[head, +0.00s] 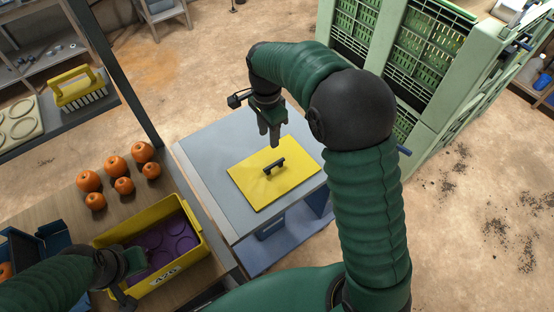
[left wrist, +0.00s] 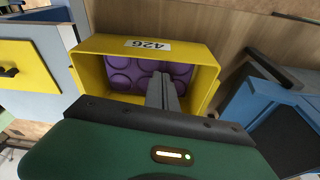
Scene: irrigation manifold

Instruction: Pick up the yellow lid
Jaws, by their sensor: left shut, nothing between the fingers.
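The yellow lid (head: 250,185), a flat square plate with a black bar handle (head: 274,166), lies on the grey top of a small table. It also shows at the left edge of the left wrist view (left wrist: 22,66). My right gripper (head: 269,138) points down above the lid's far part, near the handle and apart from it. Its fingers look parted, with nothing between them. My left gripper (head: 128,296) is shut and empty by the yellow crate (head: 195,222); its closed fingers (left wrist: 162,92) show in front of the crate in the left wrist view.
The crate, labelled 426 with purple round-pocketed insert (head: 165,243), stands on a wooden bench with several orange fruits (head: 123,186). A blue container (left wrist: 265,115) is beside it. Green stacked crates (head: 440,85) stand behind my right arm. A shelf at left holds a yellow-handled brush (head: 80,92).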

